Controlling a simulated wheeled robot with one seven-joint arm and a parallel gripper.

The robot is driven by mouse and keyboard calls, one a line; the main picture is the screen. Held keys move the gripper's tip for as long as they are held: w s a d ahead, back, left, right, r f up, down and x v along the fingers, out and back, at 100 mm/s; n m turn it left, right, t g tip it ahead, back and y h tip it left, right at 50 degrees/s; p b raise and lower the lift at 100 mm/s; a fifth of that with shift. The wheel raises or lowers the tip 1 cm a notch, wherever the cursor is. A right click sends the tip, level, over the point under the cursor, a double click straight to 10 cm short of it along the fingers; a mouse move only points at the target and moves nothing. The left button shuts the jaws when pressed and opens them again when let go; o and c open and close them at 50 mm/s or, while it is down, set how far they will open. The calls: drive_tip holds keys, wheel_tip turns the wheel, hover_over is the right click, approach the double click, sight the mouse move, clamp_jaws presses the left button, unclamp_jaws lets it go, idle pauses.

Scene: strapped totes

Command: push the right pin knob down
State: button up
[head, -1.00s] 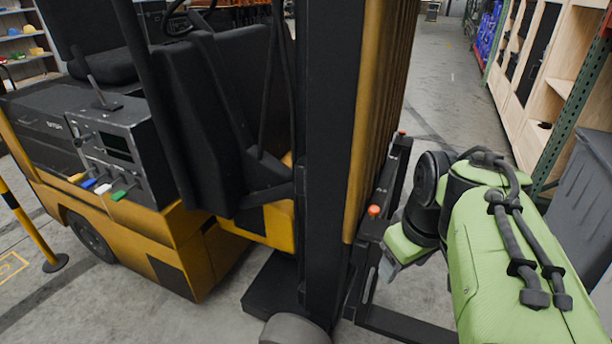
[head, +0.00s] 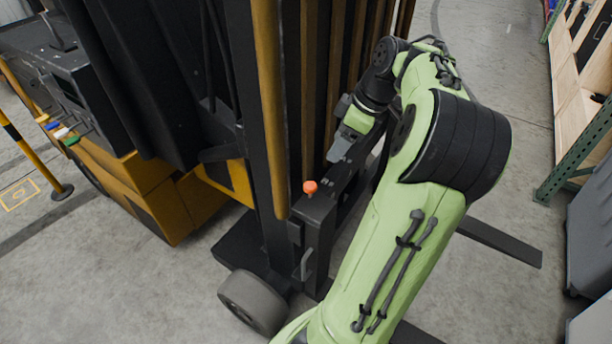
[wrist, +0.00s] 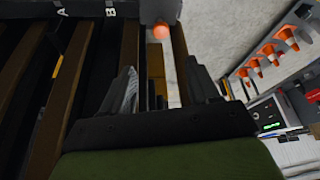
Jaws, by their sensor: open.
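An orange pin knob (head: 310,187) stands up on the end of the black fork carriage (head: 318,215) at the forklift's mast in the head view. My gripper (head: 340,150) is above and beyond this knob, near the mast and apart from the knob. An orange knob (wrist: 161,32) also shows in the wrist view, ahead of and between my open, empty fingers (wrist: 163,85). I cannot tell whether it is the same knob. The second knob is not visible in the head view; my arm covers part of the carriage.
The mast's brown-edged uprights (head: 335,90) stand close to my gripper. A dark fork (head: 500,240) sticks out low on the right. A grey wheel (head: 252,300) is at the mast's foot.

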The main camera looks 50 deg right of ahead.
sight(311, 185)
drive_tip(key=b+x, duration=0.6)
drive_tip(key=x, duration=0.9)
drive_tip(key=shift+s+a+f, duration=0.1)
drive_tip(key=shift+f, duration=0.05)
drive_tip(key=shift+c, duration=0.3)
